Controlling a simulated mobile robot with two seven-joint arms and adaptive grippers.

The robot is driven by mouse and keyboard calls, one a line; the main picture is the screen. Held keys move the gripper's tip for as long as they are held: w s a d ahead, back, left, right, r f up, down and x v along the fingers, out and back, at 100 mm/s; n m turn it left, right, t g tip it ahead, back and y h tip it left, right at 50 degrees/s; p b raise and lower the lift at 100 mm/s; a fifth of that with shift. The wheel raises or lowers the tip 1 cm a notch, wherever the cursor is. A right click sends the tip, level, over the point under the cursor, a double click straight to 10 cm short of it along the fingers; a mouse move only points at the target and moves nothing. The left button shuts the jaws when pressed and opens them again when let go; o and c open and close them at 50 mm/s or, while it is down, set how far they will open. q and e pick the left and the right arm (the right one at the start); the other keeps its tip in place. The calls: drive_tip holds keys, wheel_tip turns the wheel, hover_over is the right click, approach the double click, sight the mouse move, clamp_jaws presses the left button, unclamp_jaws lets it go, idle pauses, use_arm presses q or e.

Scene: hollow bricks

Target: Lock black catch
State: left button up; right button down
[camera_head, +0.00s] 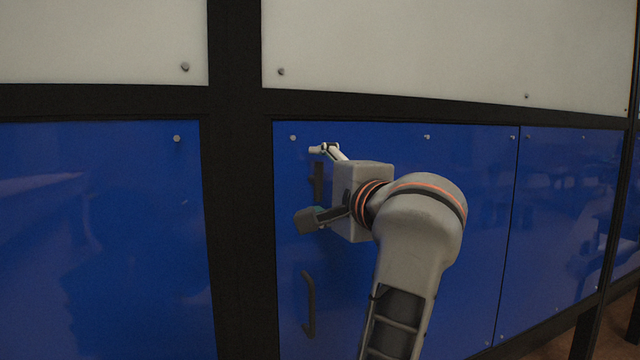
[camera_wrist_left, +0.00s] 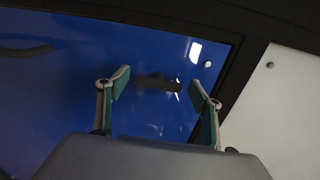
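The black catch (camera_head: 319,178) is a short dark bar on the blue door (camera_head: 420,155), near the door's upper left corner. It stands upright in the head view and is partly hidden by my gripper. My left gripper (camera_head: 314,186) is in front of it, with one finger above and one below. In the left wrist view the catch (camera_wrist_left: 158,83) lies between the spread fingers of the gripper (camera_wrist_left: 160,92), with a gap on both sides. The fingers are open and appear empty. My right gripper is not in view.
A black door handle (camera_head: 309,303) is below the catch; it also shows in the left wrist view (camera_wrist_left: 26,50). A black upright frame post (camera_head: 240,230) borders the door on the left. A white panel (camera_head: 440,45) is above, and another blue panel (camera_head: 100,240) is at left.

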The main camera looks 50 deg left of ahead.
use_arm(q)
drive_tip(key=shift+d, duration=0.1)
drive_tip(key=v, duration=0.7)
drive_tip(key=shift+d, duration=0.2)
drive_tip(key=shift+a, duration=0.1)
idle(0.4)
